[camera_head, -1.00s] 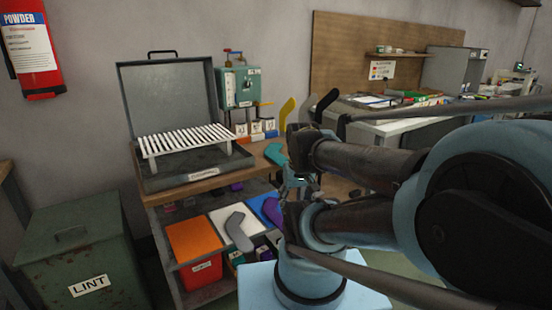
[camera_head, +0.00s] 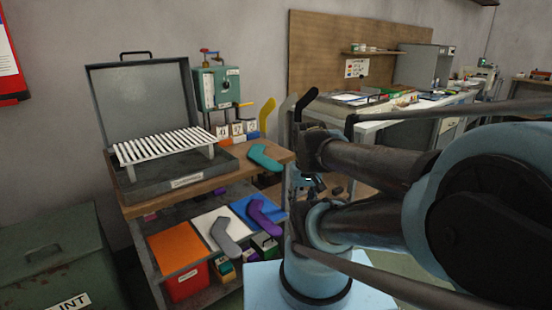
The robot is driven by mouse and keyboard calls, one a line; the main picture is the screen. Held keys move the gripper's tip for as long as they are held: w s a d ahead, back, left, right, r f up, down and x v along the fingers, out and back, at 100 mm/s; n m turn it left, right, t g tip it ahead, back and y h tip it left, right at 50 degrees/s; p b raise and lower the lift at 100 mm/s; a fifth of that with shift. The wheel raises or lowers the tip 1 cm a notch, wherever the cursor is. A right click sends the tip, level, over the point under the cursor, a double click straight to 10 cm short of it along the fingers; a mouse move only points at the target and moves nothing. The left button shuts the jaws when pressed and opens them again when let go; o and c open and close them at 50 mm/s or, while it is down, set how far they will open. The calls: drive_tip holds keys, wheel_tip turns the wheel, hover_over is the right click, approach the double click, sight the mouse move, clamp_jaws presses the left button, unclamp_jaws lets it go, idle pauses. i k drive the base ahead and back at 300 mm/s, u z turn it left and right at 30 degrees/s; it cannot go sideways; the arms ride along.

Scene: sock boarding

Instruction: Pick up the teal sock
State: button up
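The teal sock (camera_head: 264,157) lies bent and flat on the right end of the cart's wooden top (camera_head: 222,178), beside the open grey press. My gripper (camera_head: 312,184) is to the right of the sock in the picture, small and partly hidden by my own arm links. It appears apart from the sock. I cannot make out its fingers clearly enough to tell whether they are open or shut.
The grey press (camera_head: 150,90) with a white slatted rack fills the cart's left. A grey sock (camera_head: 229,238) and a purple sock (camera_head: 263,217) lie below on coloured panels. Yellow (camera_head: 267,114) and black (camera_head: 304,103) sock shapes stand behind. A green lint bin (camera_head: 50,255) is at left.

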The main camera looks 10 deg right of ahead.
sight(254, 154)
drive_tip(key=z, duration=1.6)
drive_tip(key=k, duration=2.7)
drive_tip(key=u, duration=0.75)
drive_tip(key=i, duration=1)
drive_tip(key=u, duration=0.05)
